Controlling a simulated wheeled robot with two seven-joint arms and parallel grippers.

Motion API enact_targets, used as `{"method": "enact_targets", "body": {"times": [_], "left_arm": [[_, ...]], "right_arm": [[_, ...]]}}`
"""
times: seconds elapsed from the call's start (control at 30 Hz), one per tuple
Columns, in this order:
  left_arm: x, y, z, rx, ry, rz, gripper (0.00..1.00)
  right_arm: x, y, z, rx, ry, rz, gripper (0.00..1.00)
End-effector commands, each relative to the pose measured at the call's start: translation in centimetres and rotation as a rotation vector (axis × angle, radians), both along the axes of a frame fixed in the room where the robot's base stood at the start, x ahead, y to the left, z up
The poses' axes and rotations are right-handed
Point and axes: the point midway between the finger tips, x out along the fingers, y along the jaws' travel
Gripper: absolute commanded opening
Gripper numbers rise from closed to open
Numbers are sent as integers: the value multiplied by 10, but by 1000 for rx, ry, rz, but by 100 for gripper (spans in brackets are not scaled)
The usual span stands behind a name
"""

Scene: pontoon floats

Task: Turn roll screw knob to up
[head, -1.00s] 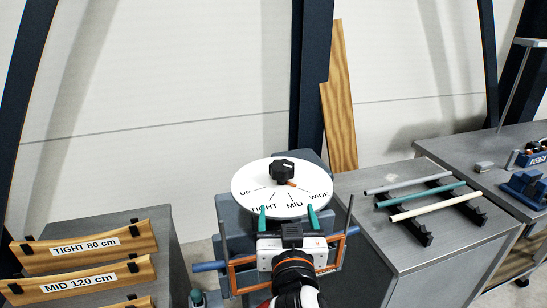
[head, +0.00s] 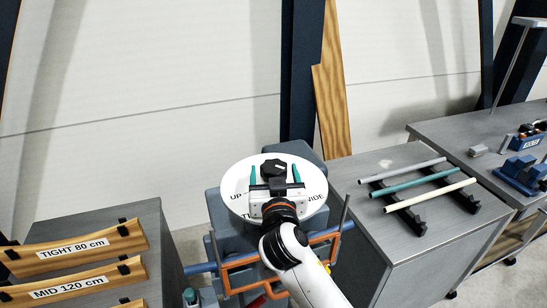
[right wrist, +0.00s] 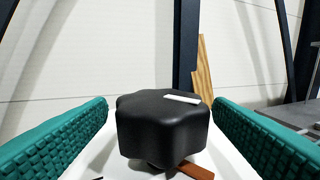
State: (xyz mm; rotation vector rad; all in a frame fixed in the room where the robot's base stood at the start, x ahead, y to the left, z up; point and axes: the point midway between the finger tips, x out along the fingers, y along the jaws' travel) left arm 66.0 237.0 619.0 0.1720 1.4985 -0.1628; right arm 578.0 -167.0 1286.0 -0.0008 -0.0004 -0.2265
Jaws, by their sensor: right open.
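The black lobed roll screw knob (head: 273,168) stands on a white round dial (head: 238,172) marked UP at left and WIDE at right; the middle labels are mostly covered by my gripper. In the right wrist view the knob (right wrist: 162,130) has a white mark on top and an orange-brown pointer (right wrist: 195,170) low at its right side. My right gripper (head: 275,174) is open, with its teal fingers reaching either side of the knob. In the wrist view gaps show between the knob and both fingers. My left gripper is not in view.
Wooden curved forms labelled TIGHT 80 cm (head: 78,249) and MID 120 cm (head: 75,283) lie at left. A grey bench (head: 355,203) at right carries grey, teal and cream rods (head: 430,201) on black rests. Blue tools (head: 522,175) stand on the far right bench.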

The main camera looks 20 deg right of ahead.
Motion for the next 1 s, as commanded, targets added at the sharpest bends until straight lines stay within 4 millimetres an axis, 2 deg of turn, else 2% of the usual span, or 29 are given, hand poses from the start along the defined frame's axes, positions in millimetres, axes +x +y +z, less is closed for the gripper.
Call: {"method": "enact_targets", "body": {"times": [0.03,0.2,0.37,0.6,0.87,1.0], "left_arm": [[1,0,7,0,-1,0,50],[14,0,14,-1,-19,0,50],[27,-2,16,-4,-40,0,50],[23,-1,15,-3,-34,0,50],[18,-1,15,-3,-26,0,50],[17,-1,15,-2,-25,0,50]], "right_arm": [[9,-3,4,-3,1,-3,75],[28,-7,2,-1,0,-2,75],[35,-9,0,0,0,-1,75],[35,-9,0,1,0,-1,75],[35,-9,0,0,0,-1,33],[35,-9,0,0,0,2,31]]}}
